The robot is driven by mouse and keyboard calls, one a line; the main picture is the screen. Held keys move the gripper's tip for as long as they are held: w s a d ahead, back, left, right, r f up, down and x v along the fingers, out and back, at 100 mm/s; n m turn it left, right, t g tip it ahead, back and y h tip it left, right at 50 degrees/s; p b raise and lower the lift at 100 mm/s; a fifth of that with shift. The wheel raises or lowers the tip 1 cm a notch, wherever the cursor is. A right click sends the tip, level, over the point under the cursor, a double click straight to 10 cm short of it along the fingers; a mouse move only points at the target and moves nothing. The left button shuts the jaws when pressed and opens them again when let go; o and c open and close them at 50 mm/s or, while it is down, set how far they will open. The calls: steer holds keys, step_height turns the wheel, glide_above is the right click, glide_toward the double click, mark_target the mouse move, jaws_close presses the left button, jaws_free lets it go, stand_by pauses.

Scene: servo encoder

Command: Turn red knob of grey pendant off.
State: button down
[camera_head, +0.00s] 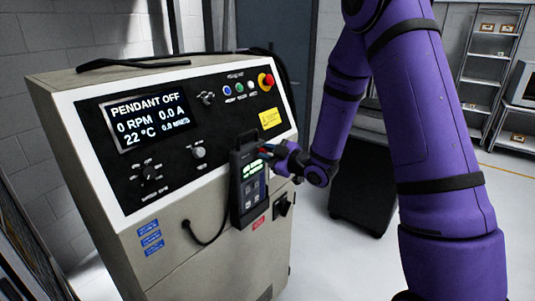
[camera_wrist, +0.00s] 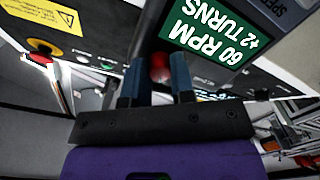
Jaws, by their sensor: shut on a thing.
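The grey pendant (camera_head: 236,190) hangs upright on the sloped front of the cabinet, its cable running down to the left. My gripper (camera_head: 267,151) is at the pendant's upper right side. In the wrist view, my two dark blue fingers (camera_wrist: 157,80) stand on either side of the red knob (camera_wrist: 160,67), shut on it. The fingers partly hide the knob, and its turn angle cannot be told.
The cabinet's display (camera_head: 147,115) reads "PENDANT OFF", 0 RPM, 0.0 A and 22 °C. A red emergency button (camera_head: 266,81) and a yellow label (camera_head: 270,118) sit on the panel. Shelves (camera_head: 490,60) stand at the back right, with open floor before them.

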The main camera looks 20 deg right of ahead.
steer(key=shift+n, duration=0.6)
steer(key=c, duration=1)
jaws_free()
steer(key=shift+o, duration=0.2)
steer(key=v, duration=1)
steer(key=shift+s+d, duration=0.25)
steer(key=shift+s, duration=0.1)
